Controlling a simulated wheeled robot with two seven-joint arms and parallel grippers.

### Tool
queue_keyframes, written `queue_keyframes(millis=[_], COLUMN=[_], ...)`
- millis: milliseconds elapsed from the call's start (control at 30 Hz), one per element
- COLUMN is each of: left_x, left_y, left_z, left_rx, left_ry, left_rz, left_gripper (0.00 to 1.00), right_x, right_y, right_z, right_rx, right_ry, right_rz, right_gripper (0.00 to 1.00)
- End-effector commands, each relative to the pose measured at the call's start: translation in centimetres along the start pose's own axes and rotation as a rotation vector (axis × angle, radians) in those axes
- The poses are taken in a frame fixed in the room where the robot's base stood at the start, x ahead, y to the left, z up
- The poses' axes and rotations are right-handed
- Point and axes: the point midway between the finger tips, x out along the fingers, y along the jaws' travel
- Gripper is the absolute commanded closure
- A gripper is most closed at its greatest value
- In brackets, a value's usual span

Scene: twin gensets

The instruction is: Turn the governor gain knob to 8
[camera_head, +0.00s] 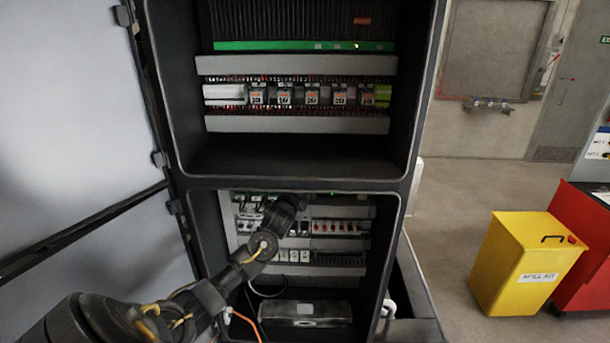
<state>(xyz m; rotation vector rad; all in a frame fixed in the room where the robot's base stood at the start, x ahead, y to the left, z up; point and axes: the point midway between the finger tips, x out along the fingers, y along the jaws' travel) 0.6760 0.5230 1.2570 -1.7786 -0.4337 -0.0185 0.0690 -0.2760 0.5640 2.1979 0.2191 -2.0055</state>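An open dark cabinet (297,185) fills the middle, with an upper and a lower compartment. My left arm comes in from the lower left and reaches into the lower compartment. My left gripper (291,207) is at the upper middle of that compartment, in front of the rows of small modules. Its fingers cannot be made out, so I cannot tell whether it is open or touches anything. The governor gain knob cannot be picked out; the arm covers part of the lower panel. My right gripper is not in view.
The open cabinet door (75,130) stands on the left. Relays (312,96) line the upper compartment. A grey box (305,313) and loose cables lie at the lower compartment's bottom. A yellow bin (525,265) and a red cabinet (588,250) stand right, with clear floor before them.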

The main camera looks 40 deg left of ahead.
Motion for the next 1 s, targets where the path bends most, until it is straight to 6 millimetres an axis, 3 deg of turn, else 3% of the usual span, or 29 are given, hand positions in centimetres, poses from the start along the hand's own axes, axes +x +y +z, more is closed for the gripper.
queue_keyframes(millis=[533,567,700,1000], left_x=[0.00,0.00,0.00,-0.12], left_y=[-0.05,-0.05,-0.05,0.02], left_z=[0.01,0.00,0.00,0.02], left_rx=[0.024,0.024,0.024,0.023], left_ry=[0.003,0.003,0.003,0.003], left_rz=[0.010,0.010,0.010,0.010], left_gripper=[1.00,0.79,0.61,0.59], right_x=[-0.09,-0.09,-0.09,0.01], right_y=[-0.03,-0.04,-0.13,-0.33], right_z=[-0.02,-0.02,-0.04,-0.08], right_rx=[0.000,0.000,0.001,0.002], right_ry=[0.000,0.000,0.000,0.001], right_rz=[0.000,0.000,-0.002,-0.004], right_gripper=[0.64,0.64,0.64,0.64])
